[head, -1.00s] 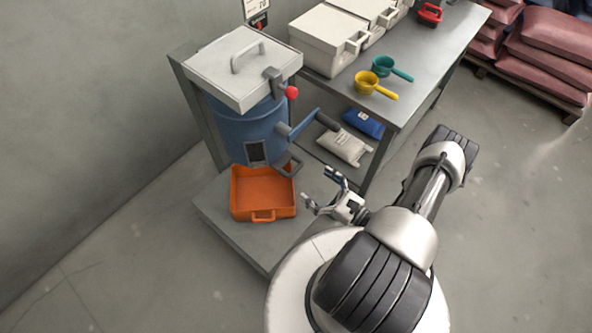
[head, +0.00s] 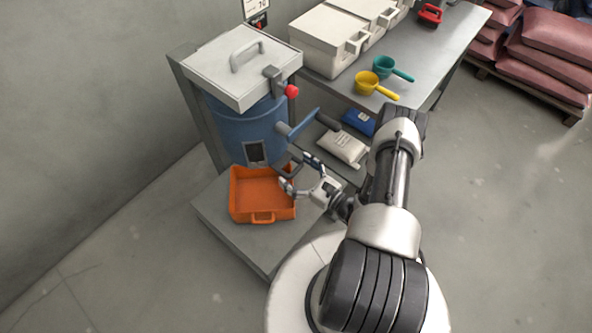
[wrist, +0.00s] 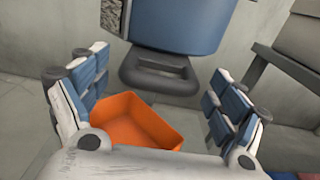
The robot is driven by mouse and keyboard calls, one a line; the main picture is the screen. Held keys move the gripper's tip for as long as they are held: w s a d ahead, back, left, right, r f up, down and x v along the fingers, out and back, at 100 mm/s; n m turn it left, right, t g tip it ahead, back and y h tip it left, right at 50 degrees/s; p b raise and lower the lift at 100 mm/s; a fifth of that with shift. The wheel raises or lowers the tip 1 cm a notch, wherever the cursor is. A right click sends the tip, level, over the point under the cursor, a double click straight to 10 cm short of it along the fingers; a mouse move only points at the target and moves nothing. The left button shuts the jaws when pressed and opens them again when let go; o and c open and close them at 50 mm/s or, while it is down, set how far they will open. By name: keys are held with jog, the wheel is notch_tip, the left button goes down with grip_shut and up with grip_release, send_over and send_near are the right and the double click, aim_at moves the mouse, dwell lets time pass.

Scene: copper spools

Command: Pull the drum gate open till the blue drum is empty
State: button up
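In the wrist view the handle (wrist: 160,82) lies ahead, between and beyond my fingers. My gripper (head: 297,174) is open beside the handle, its fingers spread to either side in the wrist view (wrist: 155,100); I see no contact. An orange tray (head: 262,216) sits below the drum and looks empty. The drum's inside is hidden by the lid.
A blue arm with a dark grip (head: 311,121) juts from the drum's right side. A grey table (head: 440,62) behind holds white boxes, a yellow scoop (head: 375,84) and a teal scoop (head: 391,68). Bags lie on its lower shelf.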

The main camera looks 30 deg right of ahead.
jog(key=c, duration=1.4)
jog(key=shift+v, duration=2.45)
jog(key=o, duration=1.3)
jog(key=shift+o, duration=1.3)
jog(key=shift+s+d, duration=0.15)
jog(key=shift+s, duration=0.15)
jog(key=v, duration=1.1)
jog(key=shift+s, duration=0.2)
jog(key=shift+r, duration=0.1)
